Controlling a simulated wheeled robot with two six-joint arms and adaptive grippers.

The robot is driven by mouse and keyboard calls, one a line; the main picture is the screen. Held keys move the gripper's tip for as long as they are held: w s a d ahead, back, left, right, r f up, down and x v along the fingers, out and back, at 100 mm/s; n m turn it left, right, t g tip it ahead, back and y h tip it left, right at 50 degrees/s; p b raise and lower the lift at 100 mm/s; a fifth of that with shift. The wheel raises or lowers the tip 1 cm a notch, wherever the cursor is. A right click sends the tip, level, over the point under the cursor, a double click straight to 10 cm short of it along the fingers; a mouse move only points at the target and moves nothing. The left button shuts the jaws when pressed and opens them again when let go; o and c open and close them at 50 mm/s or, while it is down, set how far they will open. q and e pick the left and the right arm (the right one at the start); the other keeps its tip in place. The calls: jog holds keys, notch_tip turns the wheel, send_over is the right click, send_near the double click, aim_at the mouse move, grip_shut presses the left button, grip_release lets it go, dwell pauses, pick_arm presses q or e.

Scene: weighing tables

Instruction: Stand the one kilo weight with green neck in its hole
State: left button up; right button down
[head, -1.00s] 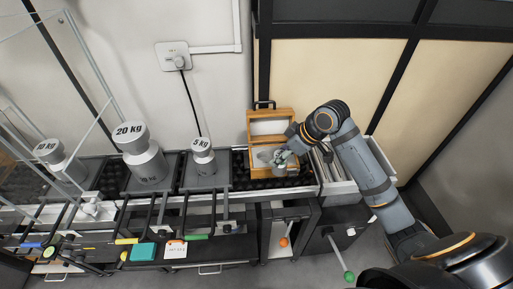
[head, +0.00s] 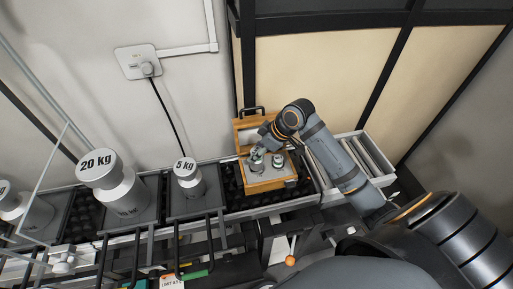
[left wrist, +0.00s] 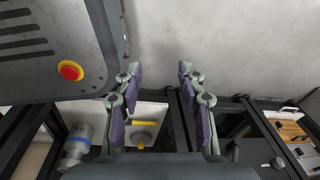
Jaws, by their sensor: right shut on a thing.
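The open wooden weight case (head: 268,187) stands on the bench in the head view, its lid raised at the back. My right gripper (head: 257,158) is over the left part of the case, shut on a small grey weight (head: 256,167) with a hint of green at its neck. The fingers cover much of it, and I cannot tell whether its base is in a hole. Another small metal weight (head: 278,161) stands to its right in the case. My left gripper (left wrist: 158,72) is open and empty in the left wrist view, which also shows part of the case (left wrist: 290,131).
A 5 kg weight (head: 187,177) and a 20 kg weight (head: 115,184) stand on platforms left of the case. A tray with rollers (head: 368,152) lies to its right. A wall is close behind. A red button (left wrist: 70,71) shows in the left wrist view.

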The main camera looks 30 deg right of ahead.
aim_at(261, 158)
jog(key=shift+f, duration=0.2)
notch_tip(261, 158, down, 4)
jog(key=shift+f, duration=0.25)
pick_arm(q)
jog(key=shift+w, duration=0.35)
jog(key=shift+f, duration=0.1)
pick_arm(e)
jog(key=c, duration=0.8)
grip_release()
pick_arm(q)
jog(key=shift+r+p, duration=1.45)
jog(key=shift+r, duration=0.15)
pick_arm(e)
jog(key=shift+v, duration=6)
